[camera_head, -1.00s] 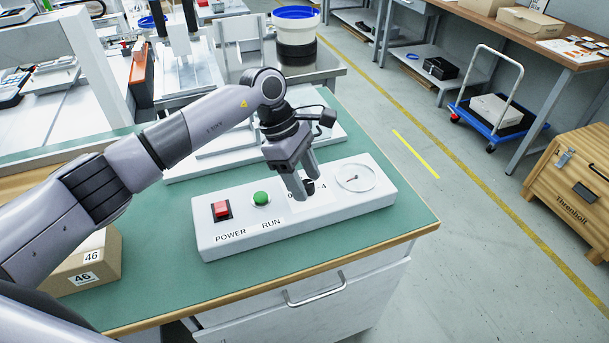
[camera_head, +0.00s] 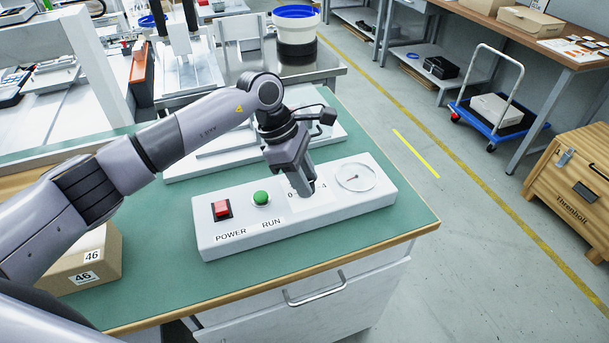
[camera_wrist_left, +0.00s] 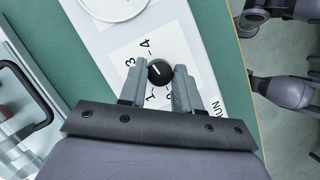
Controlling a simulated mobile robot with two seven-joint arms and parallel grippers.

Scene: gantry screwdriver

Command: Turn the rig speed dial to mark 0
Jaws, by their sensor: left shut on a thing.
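The rig speed dial (camera_wrist_left: 160,71) is a small round black knob on a white plate with printed numbers on the control box (camera_head: 230,243). In the left wrist view it sits between the two fingertips of my left gripper (camera_wrist_left: 161,80), which is shut on it. The numbers 3 and 4 read clearly; those near the fingers are partly covered. A pale line shows on the knob, but I cannot tell which mark it meets. In the head view my left gripper (camera_head: 304,188) reaches down onto the plate and mostly hides the dial. My right gripper is not in view.
On the box, a red POWER switch (camera_head: 221,209) and a green RUN button (camera_head: 261,198) lie left of the dial, and a round gauge (camera_head: 355,177) lies right of it. A cardboard box (camera_head: 90,264) stands at left on the green bench top (camera_head: 165,290).

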